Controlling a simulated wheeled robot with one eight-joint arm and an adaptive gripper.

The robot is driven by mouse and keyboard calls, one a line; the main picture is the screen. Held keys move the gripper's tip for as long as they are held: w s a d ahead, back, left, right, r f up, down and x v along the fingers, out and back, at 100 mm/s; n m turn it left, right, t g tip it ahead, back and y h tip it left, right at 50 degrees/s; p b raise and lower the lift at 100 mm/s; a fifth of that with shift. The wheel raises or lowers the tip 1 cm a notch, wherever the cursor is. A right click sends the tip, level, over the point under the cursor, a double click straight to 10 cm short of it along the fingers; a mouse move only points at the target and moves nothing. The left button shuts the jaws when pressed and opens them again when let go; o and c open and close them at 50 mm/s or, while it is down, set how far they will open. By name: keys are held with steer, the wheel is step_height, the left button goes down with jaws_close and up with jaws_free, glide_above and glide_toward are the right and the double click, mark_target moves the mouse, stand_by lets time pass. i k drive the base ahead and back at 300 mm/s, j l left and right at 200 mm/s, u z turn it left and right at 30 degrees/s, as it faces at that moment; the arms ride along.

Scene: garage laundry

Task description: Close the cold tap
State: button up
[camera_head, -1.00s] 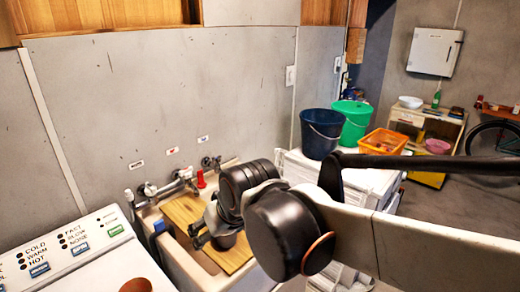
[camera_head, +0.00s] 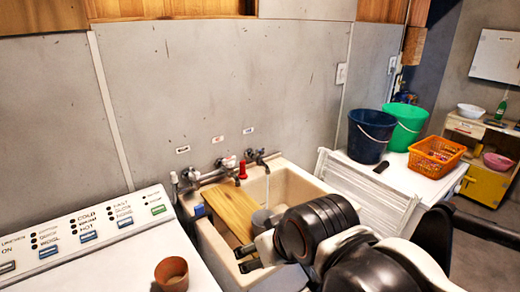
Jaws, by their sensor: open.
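The taps stand along the wall behind the sink (camera_head: 312,187). The right tap (camera_head: 258,157) sits below a small wall label with a bluish mark (camera_head: 248,131). The middle tap (camera_head: 229,163) sits below a label with a reddish mark (camera_head: 217,140). A further tap (camera_head: 188,176) is at the left end. The lettering is too small to read, and I cannot tell how far any tap is turned. My gripper (camera_head: 247,258) is open and empty over the front of the sink, well in front of and below the taps in the picture.
A wooden board (camera_head: 232,208) lies across the sink, with a red object (camera_head: 242,170) near its back end. A washing machine (camera_head: 105,262) with a brown pot (camera_head: 171,273) is at left. Buckets (camera_head: 370,135) and an orange basket (camera_head: 436,157) stand on a white unit at right.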

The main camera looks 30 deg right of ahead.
mark_target(259, 153)
steer(key=l+u, duration=0.15)
steer(key=l, duration=0.7)
steer(key=i+l+u, duration=0.2)
steer(key=i+l, duration=0.3)
steer(key=l, duration=0.1)
